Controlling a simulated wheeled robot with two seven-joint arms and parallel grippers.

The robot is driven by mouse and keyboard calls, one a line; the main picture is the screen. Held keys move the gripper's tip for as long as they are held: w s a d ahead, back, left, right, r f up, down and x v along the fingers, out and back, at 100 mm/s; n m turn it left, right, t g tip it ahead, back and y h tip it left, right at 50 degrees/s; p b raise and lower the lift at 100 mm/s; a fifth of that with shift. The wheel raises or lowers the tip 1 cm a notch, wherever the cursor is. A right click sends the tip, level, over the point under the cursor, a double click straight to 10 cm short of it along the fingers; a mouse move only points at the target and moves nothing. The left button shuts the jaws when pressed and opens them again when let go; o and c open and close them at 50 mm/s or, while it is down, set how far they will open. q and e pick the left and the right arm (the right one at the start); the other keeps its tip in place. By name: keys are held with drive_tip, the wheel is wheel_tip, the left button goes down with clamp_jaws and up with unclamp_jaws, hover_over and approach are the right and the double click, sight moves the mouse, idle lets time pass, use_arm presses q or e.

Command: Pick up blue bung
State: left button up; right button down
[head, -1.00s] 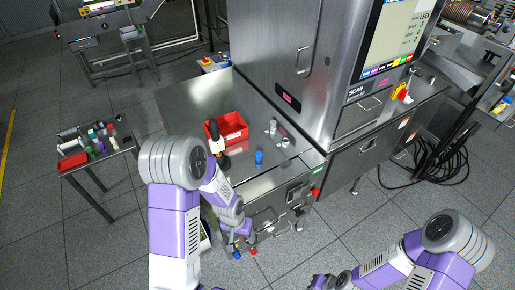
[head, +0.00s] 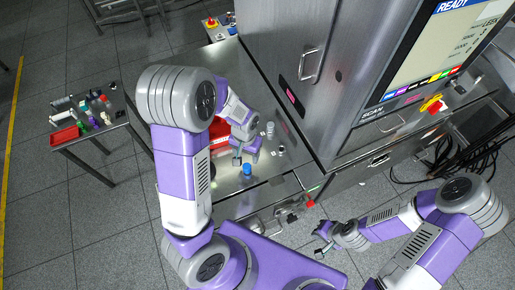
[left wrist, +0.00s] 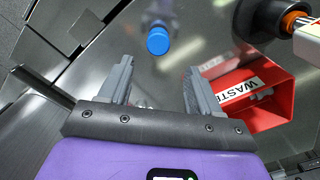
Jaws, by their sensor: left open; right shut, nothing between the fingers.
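The blue bung (head: 247,169) stands on the steel worktop in the head view, just in front of my left gripper. In the left wrist view the blue bung (left wrist: 158,41) shows its round top between and beyond the two fingers, with a blurred reflection behind it. My left gripper (head: 238,160) is open and empty above the worktop; its fingers also show in the left wrist view (left wrist: 157,85). It is apart from the bung. My right gripper (head: 322,248) is shut and empty at the lower right, away from the worktop.
A red waste bin (left wrist: 268,92) sits right of my left fingers, partly hidden by my arm in the head view. A dark round object with an orange ring (left wrist: 290,18) is beside it. Small grey pieces (head: 270,128) stand on the worktop. A side table (head: 92,138) at left holds several items.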

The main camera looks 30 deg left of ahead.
sight(247, 166)
use_arm(q)
drive_tip(key=shift+s+f, duration=0.2)
drive_tip(key=shift+f, duration=0.25)
drive_tip(key=shift+s+f, duration=0.55)
drive_tip(key=shift+s, duration=0.35)
drive_tip(key=f, duration=0.3)
drive_tip(key=w+f, duration=0.1)
drive_tip(key=shift+d+f, duration=0.2)
drive_tip(key=shift+d, duration=0.1)
drive_tip(key=shift+s+f, duration=0.2)
drive_tip(key=shift+f, duration=0.05)
use_arm(e)
drive_tip(key=shift+s+r, duration=0.3)
drive_tip(key=shift+s, duration=0.45)
use_arm(q)
drive_tip(key=shift+w, duration=0.1)
drive_tip(key=shift+c, duration=1.2)
drive_tip(key=c, duration=0.9)
drive_tip(key=shift+o, duration=0.2)
drive_tip(key=shift+r+p, duration=0.3)
drive_tip(key=shift+r, duration=4.75)
use_arm(e)
drive_tip(key=shift+r, duration=0.2)
